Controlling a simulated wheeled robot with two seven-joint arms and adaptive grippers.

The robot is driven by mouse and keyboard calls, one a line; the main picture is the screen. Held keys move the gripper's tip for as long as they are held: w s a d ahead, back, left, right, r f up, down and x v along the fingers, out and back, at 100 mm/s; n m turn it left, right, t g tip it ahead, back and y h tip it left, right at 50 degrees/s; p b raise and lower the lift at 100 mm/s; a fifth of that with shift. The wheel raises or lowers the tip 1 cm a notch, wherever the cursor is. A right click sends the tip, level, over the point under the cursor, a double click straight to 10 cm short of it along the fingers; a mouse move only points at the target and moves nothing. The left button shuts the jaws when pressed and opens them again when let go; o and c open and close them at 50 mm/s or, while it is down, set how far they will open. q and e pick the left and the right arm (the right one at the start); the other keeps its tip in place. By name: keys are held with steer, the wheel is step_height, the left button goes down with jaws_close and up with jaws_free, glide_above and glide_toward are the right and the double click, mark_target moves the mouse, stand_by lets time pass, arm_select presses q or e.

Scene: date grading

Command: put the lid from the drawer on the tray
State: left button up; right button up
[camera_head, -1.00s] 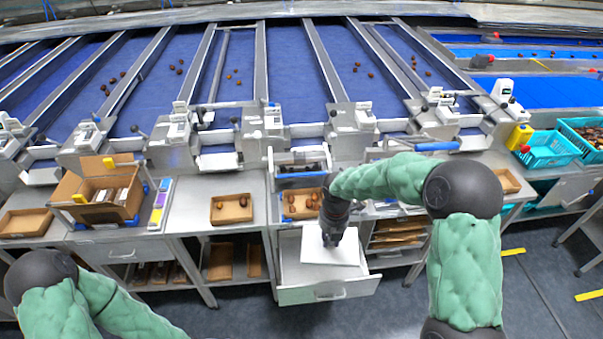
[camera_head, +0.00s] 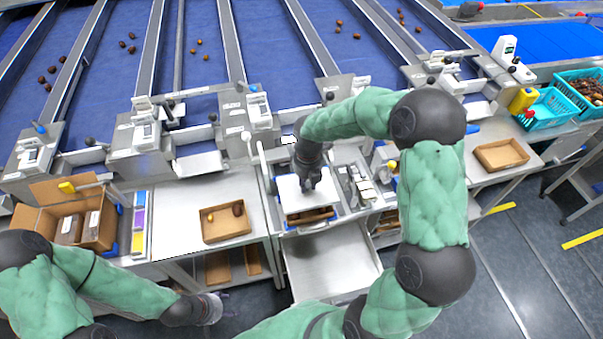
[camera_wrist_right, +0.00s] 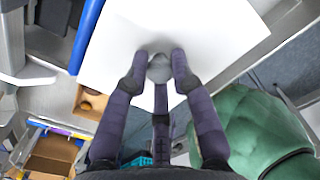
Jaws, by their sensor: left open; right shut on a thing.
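My right gripper (camera_head: 309,184) is shut on the white lid (camera_head: 292,203), a flat, pale sheet. In the right wrist view, the fingers (camera_wrist_right: 158,68) grip a grey knob on the lid (camera_wrist_right: 190,22). The lid is above the tray (camera_head: 313,222) and hides most of it; the tray's front strip shows brown below the lid's edge. I cannot tell whether the lid touches the tray. The drawer (camera_head: 330,265) below is pulled out and looks empty. My left gripper (camera_head: 222,303) is open and empty, low in front of the bench at the lower left.
A cardboard tray with dates (camera_head: 226,221) stands on the bench left of the lid. An open carton (camera_head: 95,225) is further left. Metal fittings (camera_head: 358,186) stand close to the lid's right. Teal crates (camera_head: 552,112) are at the far right.

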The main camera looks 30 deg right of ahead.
mark_target(307, 195)
steer(key=shift+f+b, duration=2.25)
steer(key=shift+f, duration=0.95)
steer(key=shift+f+p, duration=0.1)
steer(key=shift+p, duration=0.2)
steer(key=shift+f+b, duration=0.3)
steer(key=shift+f, duration=0.4)
steer(key=o, duration=1.1)
steer(key=shift+c, duration=0.2)
steer(key=o, duration=0.4)
